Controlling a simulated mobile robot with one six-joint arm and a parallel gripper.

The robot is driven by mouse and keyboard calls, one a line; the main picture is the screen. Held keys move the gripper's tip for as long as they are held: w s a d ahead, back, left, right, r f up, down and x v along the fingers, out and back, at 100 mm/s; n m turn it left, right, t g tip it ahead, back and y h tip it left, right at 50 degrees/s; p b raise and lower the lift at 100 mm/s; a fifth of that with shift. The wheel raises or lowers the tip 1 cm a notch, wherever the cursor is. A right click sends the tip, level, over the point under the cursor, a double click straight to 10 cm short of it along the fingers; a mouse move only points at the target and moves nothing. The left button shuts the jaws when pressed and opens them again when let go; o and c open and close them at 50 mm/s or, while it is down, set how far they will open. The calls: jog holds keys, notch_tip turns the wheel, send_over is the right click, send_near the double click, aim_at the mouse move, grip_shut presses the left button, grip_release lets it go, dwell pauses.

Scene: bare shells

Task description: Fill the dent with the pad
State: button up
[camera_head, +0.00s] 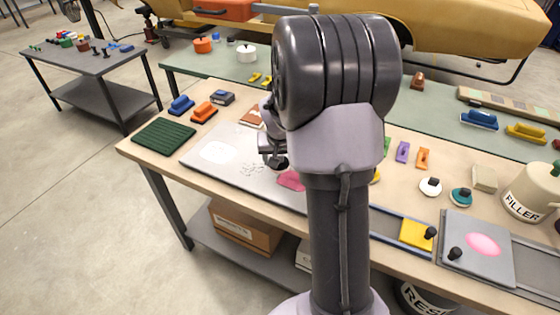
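A light grey panel (207,169) lies on the wooden workbench, left of my arm. It bears a white patch (216,152), a scratched or speckled area (252,169) and a pink smear (291,181); I cannot tell which mark is the dent. My gripper (276,162) is over the panel, partly hidden by my arm. Something dark and rounded shows at its tip; I cannot tell whether it is a held pad or part of the gripper. Round pads with knobs, white (430,187) and teal (460,197), stand to the right.
A FILLER tub (530,192) stands far right. A green ribbed mat (163,135) and blue and orange blocks (204,112) are left. My arm hides the bench middle.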

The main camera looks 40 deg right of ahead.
jog(key=shift+r+p, duration=1.4)
jog(key=shift+r, duration=0.85)
jog(key=shift+f, duration=0.1)
